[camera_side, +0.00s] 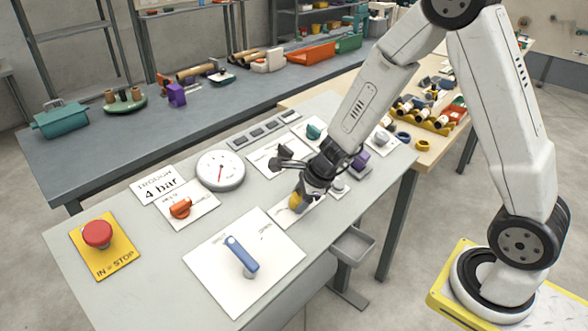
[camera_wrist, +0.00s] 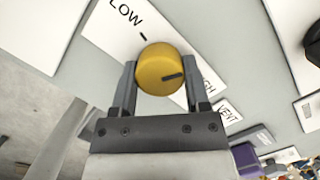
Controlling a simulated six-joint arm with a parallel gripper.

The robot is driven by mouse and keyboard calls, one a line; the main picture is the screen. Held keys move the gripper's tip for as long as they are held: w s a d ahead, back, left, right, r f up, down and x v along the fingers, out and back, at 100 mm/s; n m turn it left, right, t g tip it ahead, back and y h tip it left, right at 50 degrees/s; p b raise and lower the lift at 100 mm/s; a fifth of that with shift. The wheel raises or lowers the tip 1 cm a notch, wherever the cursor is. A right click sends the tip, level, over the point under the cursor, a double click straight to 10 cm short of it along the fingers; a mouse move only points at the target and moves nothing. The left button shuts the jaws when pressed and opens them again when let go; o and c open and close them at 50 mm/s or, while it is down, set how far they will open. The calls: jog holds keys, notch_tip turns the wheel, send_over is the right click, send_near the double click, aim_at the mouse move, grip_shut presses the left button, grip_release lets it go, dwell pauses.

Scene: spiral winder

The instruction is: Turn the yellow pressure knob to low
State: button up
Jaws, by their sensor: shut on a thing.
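The yellow pressure knob (camera_wrist: 162,66) is round, with a dark pointer line on its face. In the wrist view it sits between the two fingers of my gripper (camera_wrist: 156,85), which is shut on it. The pointer line is turned toward the right, on the side of the partly hidden "HIGH" label (camera_wrist: 209,81). The "LOW" label (camera_wrist: 124,12) with a dark tick mark (camera_wrist: 143,37) is at the upper left of the knob. In the side view the knob (camera_side: 295,201) shows at the tip of my gripper (camera_side: 304,194), on a white plate, partly covered by the gripper.
The panel (camera_side: 130,197) also carries a red stop button (camera_side: 98,233), an orange knob (camera_side: 181,207), a round gauge (camera_side: 220,169), a blue lever (camera_side: 242,256), a teal knob (camera_side: 314,131) and a purple knob (camera_side: 360,159) close behind my gripper. A grey tray (camera_side: 352,244) hangs below the panel's edge.

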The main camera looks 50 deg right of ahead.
jog(key=shift+n, duration=0.3)
jog(key=n+g, duration=0.1)
jog(key=n, duration=0.3)
jog(key=shift+n+y, duration=0.3)
jog(key=shift+n, duration=0.1)
jog(key=n, duration=0.4)
jog(key=shift+w+g, duration=0.1)
jog(key=shift+g, duration=0.3)
jog(key=n+g, duration=0.1)
jog(key=n, duration=0.4)
jog(key=shift+n, duration=0.4)
jog(key=n+h, duration=0.1)
jog(key=n, duration=0.3)
jog(key=shift+n+g, duration=0.3)
jog(key=o, duration=1.3)
jog(key=shift+r, duration=0.15)
